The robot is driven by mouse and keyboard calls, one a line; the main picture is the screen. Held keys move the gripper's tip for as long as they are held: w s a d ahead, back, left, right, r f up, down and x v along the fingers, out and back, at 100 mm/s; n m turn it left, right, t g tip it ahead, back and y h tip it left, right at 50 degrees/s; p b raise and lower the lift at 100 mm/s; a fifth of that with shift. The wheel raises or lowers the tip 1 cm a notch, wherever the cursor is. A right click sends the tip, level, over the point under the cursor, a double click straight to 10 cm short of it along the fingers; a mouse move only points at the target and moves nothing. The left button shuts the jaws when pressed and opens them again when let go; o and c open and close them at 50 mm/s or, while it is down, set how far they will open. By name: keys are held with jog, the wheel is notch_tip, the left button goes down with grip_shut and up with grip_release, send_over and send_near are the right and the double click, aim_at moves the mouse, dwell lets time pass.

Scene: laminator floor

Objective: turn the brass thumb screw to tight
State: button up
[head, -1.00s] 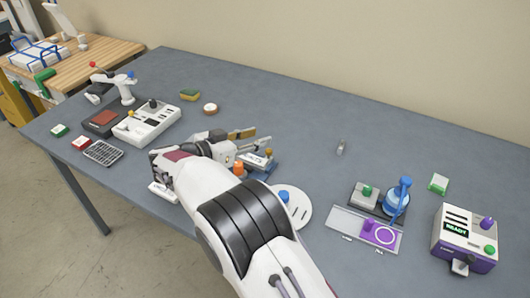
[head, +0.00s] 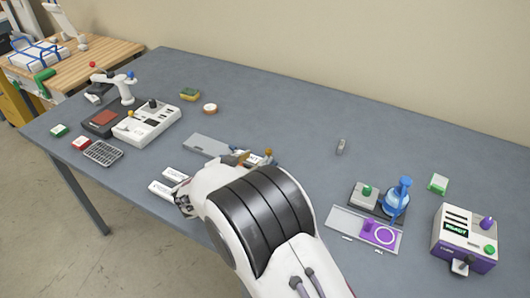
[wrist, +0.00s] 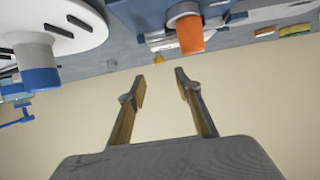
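The brass thumb screw (head: 268,152) stands on a small fixture near the middle of the table, just past my arm in the head view. In the wrist view, a small brass-coloured tip (wrist: 158,59), apparently the screw, shows beyond the fingertips and roughly between them. My gripper (wrist: 161,80) is open, with nothing between its fingers. The wrist picture is upside down, with the table at the top. In the head view my arm covers most of the gripper and part of the fixture. The screw's tight mark cannot be made out.
An orange knob (wrist: 190,35) and a white disc (wrist: 45,32) with a blue knob (wrist: 38,72) are close to the gripper. A grey plate (head: 205,145) lies left of the fixture. A purple-and-white machine (head: 465,240) stands at right. The table behind the fixture is mostly clear.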

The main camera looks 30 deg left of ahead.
aim_at(268, 150)
jog(key=shift+w+f, duration=0.1)
jog(key=shift+w, duration=0.05)
jog(key=shift+x, duration=3.7)
grip_shut()
